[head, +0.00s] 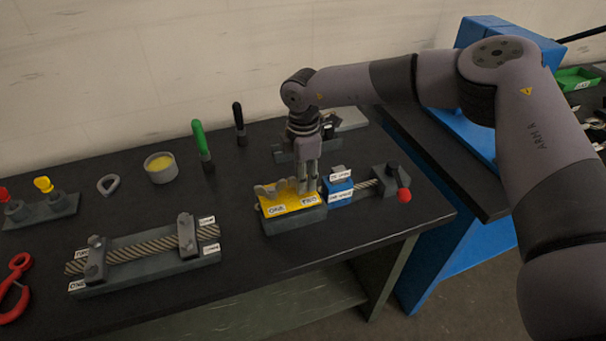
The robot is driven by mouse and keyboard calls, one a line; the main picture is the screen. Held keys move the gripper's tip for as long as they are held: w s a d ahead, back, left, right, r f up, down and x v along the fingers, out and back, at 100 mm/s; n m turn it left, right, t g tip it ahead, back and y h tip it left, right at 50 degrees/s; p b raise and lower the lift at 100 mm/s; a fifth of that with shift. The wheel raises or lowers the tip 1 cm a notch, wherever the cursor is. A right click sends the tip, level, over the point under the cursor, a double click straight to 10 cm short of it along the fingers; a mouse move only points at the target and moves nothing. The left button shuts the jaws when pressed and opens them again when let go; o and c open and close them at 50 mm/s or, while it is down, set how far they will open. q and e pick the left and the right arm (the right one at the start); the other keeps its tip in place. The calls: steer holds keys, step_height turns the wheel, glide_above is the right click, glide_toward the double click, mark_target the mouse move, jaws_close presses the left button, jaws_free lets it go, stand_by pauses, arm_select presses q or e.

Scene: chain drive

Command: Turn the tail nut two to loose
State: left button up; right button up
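A yellow-topped block (290,211) sits on the bench near its front edge, with small labels reading ONE and TWO on its top. Grey wing-shaped nuts (268,191) stand along its back edge above the ONE label. My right gripper (308,186) points straight down at the back of the TWO end, with its fingertips at or just above the nut there. The fingers hide most of that nut. They look close together, but I cannot tell whether they grip it. My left gripper is not in view.
A blue block (339,190) with white labels adjoins on the right, beside a screw and a red-knobbed handle (404,195). A rope fixture (145,252) lies left. Green (202,145) and black (239,122) handled tools and a yellow-filled cup (160,167) stand behind.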

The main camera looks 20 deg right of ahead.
jaws_close()
stand_by(0.3)
